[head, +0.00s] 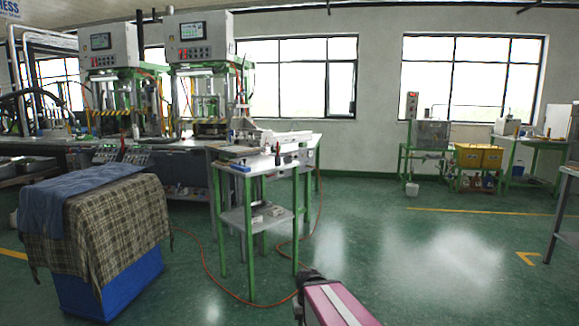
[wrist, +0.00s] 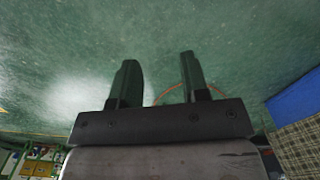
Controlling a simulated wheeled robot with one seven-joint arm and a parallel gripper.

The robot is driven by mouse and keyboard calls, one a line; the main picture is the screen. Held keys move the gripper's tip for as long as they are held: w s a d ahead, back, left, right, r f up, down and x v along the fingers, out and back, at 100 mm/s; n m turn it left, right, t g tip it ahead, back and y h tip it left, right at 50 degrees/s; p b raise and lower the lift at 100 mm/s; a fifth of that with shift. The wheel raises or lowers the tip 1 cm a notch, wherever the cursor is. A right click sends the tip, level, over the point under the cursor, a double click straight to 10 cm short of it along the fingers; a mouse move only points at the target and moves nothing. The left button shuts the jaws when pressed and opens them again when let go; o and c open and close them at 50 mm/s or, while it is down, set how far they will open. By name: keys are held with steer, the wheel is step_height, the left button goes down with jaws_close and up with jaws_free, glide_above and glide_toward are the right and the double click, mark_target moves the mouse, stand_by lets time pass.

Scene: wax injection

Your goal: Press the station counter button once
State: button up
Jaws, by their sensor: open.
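Two press stations stand at the back left, each with a white control box carrying a screen and small buttons. One is the left control box (head: 108,47), the other the right control box (head: 199,40). Dark button panels (head: 134,154) sit low at the front of the bench. I cannot make out which button is the counter button. My gripper (wrist: 158,62) is open and empty above green floor in the wrist view. In the head view my arm's dark end (head: 311,279) shows low at the centre, well apart from the stations.
A small green-legged table (head: 262,168) stands in front of the bench. A blue crate (head: 110,285) under a plaid cloth (head: 110,220) stands at the left. An orange hose (head: 215,280) lies on the floor. The floor at the centre right is clear.

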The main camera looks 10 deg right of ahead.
jaws_close()
stand_by(1.5)
